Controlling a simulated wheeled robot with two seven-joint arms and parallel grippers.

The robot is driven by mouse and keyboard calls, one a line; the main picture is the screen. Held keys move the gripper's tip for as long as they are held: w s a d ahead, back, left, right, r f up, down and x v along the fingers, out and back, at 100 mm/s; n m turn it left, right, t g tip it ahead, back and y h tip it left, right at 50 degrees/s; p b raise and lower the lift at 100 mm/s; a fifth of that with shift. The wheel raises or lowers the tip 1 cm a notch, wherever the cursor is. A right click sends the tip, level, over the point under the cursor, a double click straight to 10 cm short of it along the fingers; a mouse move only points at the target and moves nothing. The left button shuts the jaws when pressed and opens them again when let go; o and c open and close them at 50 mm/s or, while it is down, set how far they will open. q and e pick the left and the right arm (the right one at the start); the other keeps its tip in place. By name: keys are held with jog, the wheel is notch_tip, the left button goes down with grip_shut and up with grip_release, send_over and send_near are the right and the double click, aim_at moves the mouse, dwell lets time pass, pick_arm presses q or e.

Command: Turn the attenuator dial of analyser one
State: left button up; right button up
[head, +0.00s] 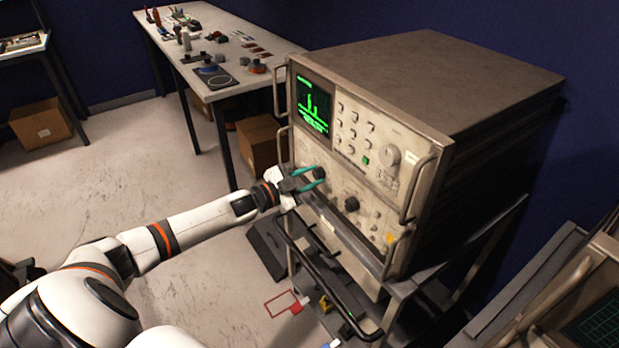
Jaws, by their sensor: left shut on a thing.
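The analyser (440,90) is a large beige instrument on a cart, with a green trace on its screen (312,105). My left gripper (306,176) is at the lower front panel, its teal fingers shut around a dark dial (319,173). The fingers hide part of this dial, and I cannot read any marking on it. Another dark knob (351,204) sits to its right on the same panel, apart from the gripper. A larger pale knob (389,155) is on the upper panel. My right gripper is not in view.
The dark cart (420,284) has a black front rail (322,275) below my left gripper. Metal handles flank the panels. A second instrument (595,325) stands at the lower right. A workbench (225,45) with tools is behind.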

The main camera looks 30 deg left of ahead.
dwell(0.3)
pick_arm(q)
jog(key=o, duration=1)
jog(key=shift+c, duration=0.2)
jog(key=shift+s+a+f, duration=0.1)
jog(key=shift+s+a, duration=0.1)
jog(key=shift+s, duration=0.25)
jog(key=v, duration=1.1)
jog(key=shift+b, duration=0.45)
